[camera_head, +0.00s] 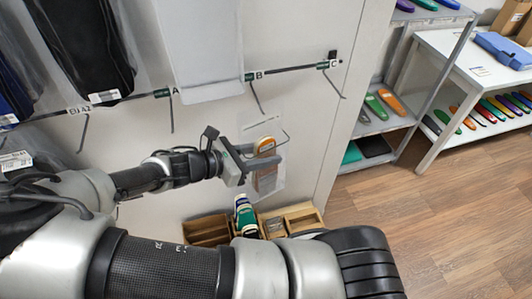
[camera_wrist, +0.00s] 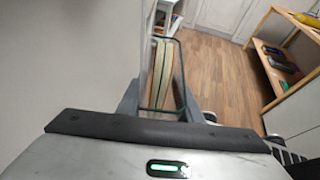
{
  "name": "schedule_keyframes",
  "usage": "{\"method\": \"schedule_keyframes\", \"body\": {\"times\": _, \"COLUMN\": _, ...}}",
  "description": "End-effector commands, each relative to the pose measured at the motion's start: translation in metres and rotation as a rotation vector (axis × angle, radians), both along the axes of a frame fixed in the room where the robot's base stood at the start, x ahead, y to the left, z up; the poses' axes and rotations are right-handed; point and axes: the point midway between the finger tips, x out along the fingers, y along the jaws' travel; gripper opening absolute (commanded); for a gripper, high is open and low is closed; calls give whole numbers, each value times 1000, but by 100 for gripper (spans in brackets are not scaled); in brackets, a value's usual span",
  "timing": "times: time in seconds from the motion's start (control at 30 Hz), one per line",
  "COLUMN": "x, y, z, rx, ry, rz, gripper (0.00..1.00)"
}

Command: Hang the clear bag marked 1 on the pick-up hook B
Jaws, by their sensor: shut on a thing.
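My gripper (camera_head: 262,160) is shut on a clear bag (camera_head: 267,182) in front of the white wall panel. An orange-topped insole shows inside the bag. In the wrist view the bag (camera_wrist: 164,72) stands edge-on between the fingers (camera_wrist: 160,108), with pale insoles in it. I cannot read its mark. The pick-up hook B (camera_head: 257,98) hangs from the rail beside the small B label (camera_head: 259,75). It is empty, above and slightly left of the held bag, and apart from it.
A large pale bag (camera_head: 205,50) hangs left of hook B, and dark bags (camera_head: 85,45) hang farther left. Another bare hook (camera_head: 333,83) is near the rail's right end. Wooden bins (camera_head: 302,217) stand below. Shelves with coloured insoles (camera_head: 390,103) are at right, beyond open floor.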

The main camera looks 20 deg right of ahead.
Motion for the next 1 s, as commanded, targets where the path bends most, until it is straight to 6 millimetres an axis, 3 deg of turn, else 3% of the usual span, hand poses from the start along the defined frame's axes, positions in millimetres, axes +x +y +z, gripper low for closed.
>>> {"method": "schedule_keyframes", "body": {"times": 0.3, "x": 0, "y": 0, "z": 0, "rx": 0, "ry": 0, "rz": 0, "gripper": 0}}
{"method": "schedule_keyframes", "body": {"times": 0.33, "x": 0, "y": 0, "z": 0, "rx": 0, "ry": 0, "rz": 0, "gripper": 37}}
{"method": "schedule_keyframes", "body": {"times": 0.43, "x": 0, "y": 0, "z": 0, "rx": 0, "ry": 0, "rz": 0, "gripper": 54}}
{"method": "schedule_keyframes", "body": {"times": 1.0, "x": -1, "y": 5, "z": 2, "rx": 2, "ry": 0, "rz": 1, "gripper": 54}}
